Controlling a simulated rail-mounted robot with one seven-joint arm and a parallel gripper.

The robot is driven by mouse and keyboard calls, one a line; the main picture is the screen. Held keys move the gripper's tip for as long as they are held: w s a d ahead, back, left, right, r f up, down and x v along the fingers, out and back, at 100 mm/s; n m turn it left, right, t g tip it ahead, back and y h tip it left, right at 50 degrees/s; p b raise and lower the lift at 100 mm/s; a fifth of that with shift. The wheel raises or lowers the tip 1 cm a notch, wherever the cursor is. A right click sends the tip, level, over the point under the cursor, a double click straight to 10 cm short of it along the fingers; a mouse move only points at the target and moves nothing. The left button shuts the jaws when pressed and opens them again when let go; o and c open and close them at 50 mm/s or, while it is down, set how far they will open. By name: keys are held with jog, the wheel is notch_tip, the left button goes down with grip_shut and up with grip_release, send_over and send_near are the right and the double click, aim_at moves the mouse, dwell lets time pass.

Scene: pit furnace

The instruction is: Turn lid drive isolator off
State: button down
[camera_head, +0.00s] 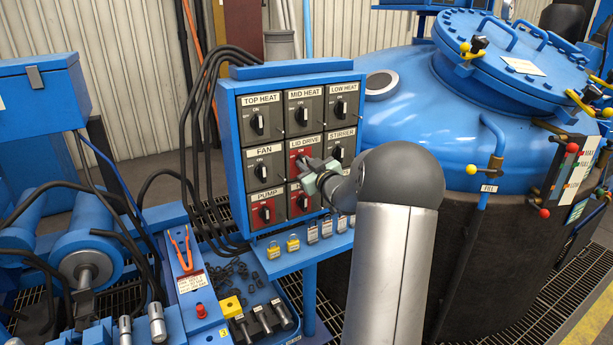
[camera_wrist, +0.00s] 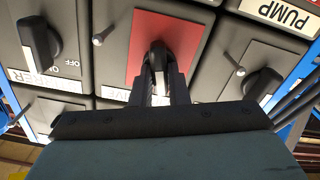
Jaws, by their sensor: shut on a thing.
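The lid drive isolator is a black rotary knob (camera_wrist: 158,52) on a red plate (camera_wrist: 190,38), in the middle row of the blue switch panel, under the LID DRIVE label (camera_head: 306,141). My gripper (camera_head: 304,166) is at this switch and covers most of it in the head view. In the wrist view my gripper (camera_wrist: 160,75) has its two dark fingers closed on either side of the knob. A pale strip shows between the fingers. Part of the switch's lettering is hidden by my gripper, and I cannot read its setting for certain.
Neighbouring knobs sit close by: FAN (camera_head: 261,171), STIRRER (camera_head: 337,153), MID HEAT (camera_head: 301,115) and PUMP (camera_head: 265,213). A shelf with padlocks (camera_head: 293,243) lies below the panel. The blue furnace vessel (camera_head: 430,110) stands to the right. Black cables (camera_head: 197,120) hang on the left.

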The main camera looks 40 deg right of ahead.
jog(key=shift+a+f+n+b, duration=0.1)
jog(key=shift+n+b, duration=2.25)
jog(key=shift+b, duration=0.25)
jog(key=shift+a+f+n+b, duration=0.1)
jog(key=shift+f+n+b, duration=0.05)
jog(key=shift+n+b, duration=2.35)
jog(key=shift+a+f+n+b, duration=0.1)
jog(key=shift+n+b, duration=2.15)
jog(key=shift+b, duration=0.4)
jog(key=shift+d+r, duration=0.1)
jog(key=c, duration=1.4)
grip_release()
jog(key=s+a, duration=0.2)
jog(key=s, duration=1.5)
jog(key=shift+a+p, duration=0.35)
jog(key=shift+p, duration=0.05)
